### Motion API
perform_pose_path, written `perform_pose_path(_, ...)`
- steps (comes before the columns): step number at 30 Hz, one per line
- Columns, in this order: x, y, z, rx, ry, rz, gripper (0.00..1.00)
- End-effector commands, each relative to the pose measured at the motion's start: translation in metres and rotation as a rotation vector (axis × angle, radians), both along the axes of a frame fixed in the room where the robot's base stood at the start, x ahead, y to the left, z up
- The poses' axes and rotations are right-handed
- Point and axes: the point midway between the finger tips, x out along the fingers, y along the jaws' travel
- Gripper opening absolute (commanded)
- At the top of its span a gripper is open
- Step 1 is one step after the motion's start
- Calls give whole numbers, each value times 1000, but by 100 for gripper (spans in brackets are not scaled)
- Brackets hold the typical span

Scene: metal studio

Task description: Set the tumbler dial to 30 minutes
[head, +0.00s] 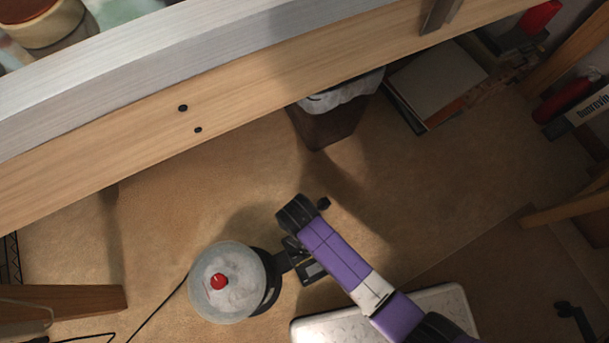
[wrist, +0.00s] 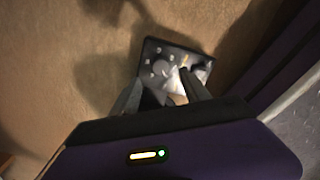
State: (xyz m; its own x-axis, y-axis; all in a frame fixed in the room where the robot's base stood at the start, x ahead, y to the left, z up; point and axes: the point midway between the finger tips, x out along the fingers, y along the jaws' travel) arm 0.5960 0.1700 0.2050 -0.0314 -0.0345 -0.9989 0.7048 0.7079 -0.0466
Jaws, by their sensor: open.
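The tumbler (head: 226,283) stands on the floor, a round grey bowl with a clear lid and a red knob on top. A dark control panel shows in the wrist view (wrist: 152,48), tilted, with several white marks around what looks like a round grey dial (wrist: 161,68). My gripper (wrist: 160,80) is open; its two dark fingers reach over the lower part of the panel and hide some of it. I cannot tell whether they touch the dial, and the dial's setting is too small to read. In the head view my purple arm comes from the lower right and ends beside the tumbler's right side.
A long wooden bench edge (head: 240,85) crosses above. A dark bin with a white liner (head: 330,115) and stacked books or boards (head: 435,85) stand under it. A pale metal case (head: 330,328) lies below my arm. A cable runs left from the tumbler. Carpet left of the tumbler is mostly free.

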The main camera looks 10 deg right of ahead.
Motion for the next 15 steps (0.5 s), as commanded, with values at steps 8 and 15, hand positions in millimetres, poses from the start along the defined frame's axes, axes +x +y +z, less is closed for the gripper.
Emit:
perform_pose_path(8, -1, -1, -35, -7, 11, 19, 55)
perform_pose_path(15, -2, -2, -68, -6, 10, 17, 55)
